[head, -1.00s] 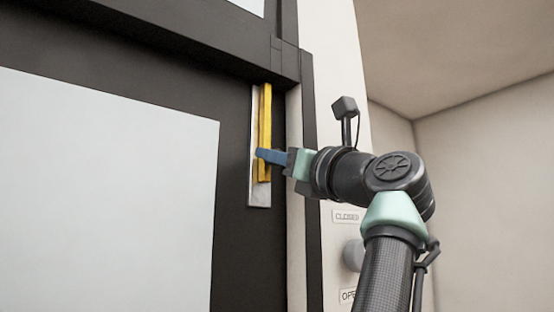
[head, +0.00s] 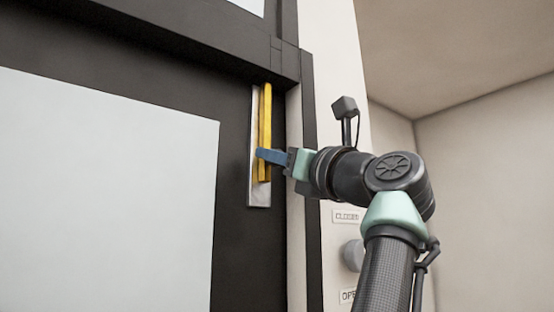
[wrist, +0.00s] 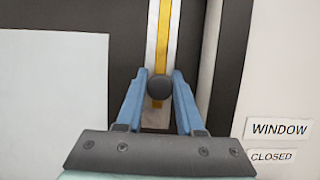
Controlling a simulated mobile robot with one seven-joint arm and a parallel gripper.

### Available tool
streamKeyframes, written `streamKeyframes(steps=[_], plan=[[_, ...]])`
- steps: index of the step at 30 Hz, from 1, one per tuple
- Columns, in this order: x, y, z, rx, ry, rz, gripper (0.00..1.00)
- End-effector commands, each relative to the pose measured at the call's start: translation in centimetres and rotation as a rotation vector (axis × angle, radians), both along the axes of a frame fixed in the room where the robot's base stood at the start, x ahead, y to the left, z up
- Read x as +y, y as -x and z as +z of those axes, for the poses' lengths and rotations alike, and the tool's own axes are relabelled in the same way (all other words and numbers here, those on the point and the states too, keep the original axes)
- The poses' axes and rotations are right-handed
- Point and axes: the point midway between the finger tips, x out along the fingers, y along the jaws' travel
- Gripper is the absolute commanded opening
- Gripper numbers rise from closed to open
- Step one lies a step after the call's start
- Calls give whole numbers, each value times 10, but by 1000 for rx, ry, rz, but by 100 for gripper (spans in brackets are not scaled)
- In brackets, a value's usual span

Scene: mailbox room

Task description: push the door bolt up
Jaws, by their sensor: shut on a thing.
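The door bolt is a yellow vertical bar (head: 265,120) on a pale metal plate (head: 258,197) on the dark door frame. Its top reaches the dark crossbeam above. In the wrist view the yellow bar (wrist: 164,40) runs up the plate, with a dark round knob (wrist: 160,87) near its lower end. My gripper (head: 259,154) is at the lower part of the bolt, its blue fingers crossing the bar from the right. In the wrist view my gripper (wrist: 160,84) has one finger on each side of the knob and is shut on it. The knob is hidden in the head view.
The door has a large pale panel (head: 110,190) on the left. A white wall strip with a "CLOSED" label (head: 346,216) and a round grey knob (head: 353,255) stands right of the frame. A "WINDOW" label (wrist: 279,129) shows in the wrist view.

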Motion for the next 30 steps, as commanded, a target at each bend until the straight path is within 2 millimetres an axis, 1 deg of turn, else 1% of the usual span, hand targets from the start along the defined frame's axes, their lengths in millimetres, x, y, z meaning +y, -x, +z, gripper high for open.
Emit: streamKeyframes(steps=[5, 16, 27, 28, 30], plan=[[0, 0, 5, -1, -1, 0, 0], [0, 0, 49, 0, -1, 0, 0], [-1, 2, 54, -9, -5, -3, 0], [-1, 2, 54, -10, -5, -3, 42], [-1, 2, 54, -9, -4, -2, 54]])
